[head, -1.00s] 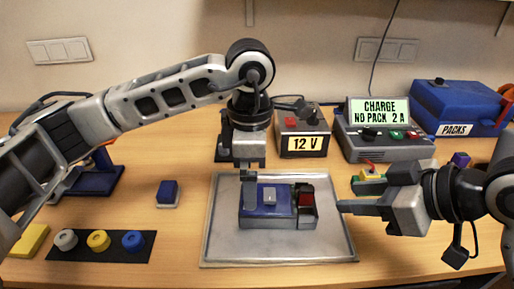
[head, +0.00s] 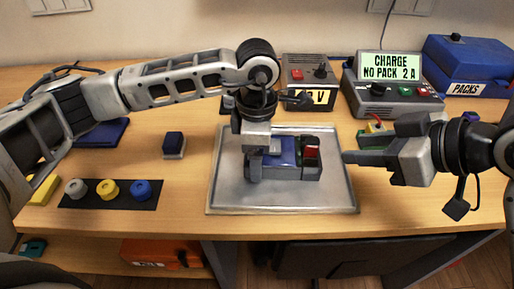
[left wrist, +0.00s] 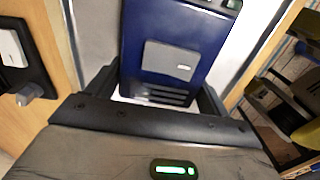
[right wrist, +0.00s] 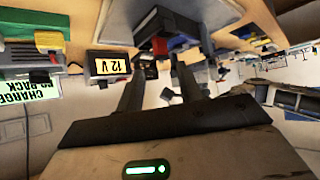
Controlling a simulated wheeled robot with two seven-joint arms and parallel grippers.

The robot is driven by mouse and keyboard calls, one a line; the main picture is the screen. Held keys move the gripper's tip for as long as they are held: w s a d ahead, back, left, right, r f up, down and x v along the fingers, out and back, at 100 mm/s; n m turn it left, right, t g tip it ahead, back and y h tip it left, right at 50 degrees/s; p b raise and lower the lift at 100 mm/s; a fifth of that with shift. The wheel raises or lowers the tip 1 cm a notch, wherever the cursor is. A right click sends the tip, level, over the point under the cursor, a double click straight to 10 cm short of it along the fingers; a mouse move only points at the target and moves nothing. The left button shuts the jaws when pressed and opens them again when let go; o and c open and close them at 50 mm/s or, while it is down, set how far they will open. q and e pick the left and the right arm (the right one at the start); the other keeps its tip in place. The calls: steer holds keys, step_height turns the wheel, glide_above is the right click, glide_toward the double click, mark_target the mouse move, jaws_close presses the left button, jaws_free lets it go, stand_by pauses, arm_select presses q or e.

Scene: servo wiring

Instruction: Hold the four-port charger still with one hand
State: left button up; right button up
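A blue box (head: 285,150) with a grey label and a dark end with a red switch (head: 311,152) lies on the metal tray (head: 335,195); I take it for the charger, though its four ports cannot be made out. My left gripper (head: 253,175) points down at its left end and hides part of it. In the left wrist view, the fingers (left wrist: 160,85) straddle the blue body (left wrist: 170,25) closely; whether both press on it is unclear. My right gripper (head: 348,157) is over the tray's right edge, apart from the box. In the right wrist view its fingers (right wrist: 163,80) are apart and empty.
A grey unit (head: 390,98) with a "CHARGE NO PACK 2 A" display, a 12 V supply (head: 300,92) and a blue packs case (head: 465,70) stand behind. Bare table lies between.

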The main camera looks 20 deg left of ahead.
steer(key=shift+o, duration=1.4)
steer(key=m+h, duration=0.8)
steer(key=m, duration=0.1)
glide_toward(313, 142)
steer(key=shift+m, duration=0.3)
steer(key=x, duration=1)
jaws_close()
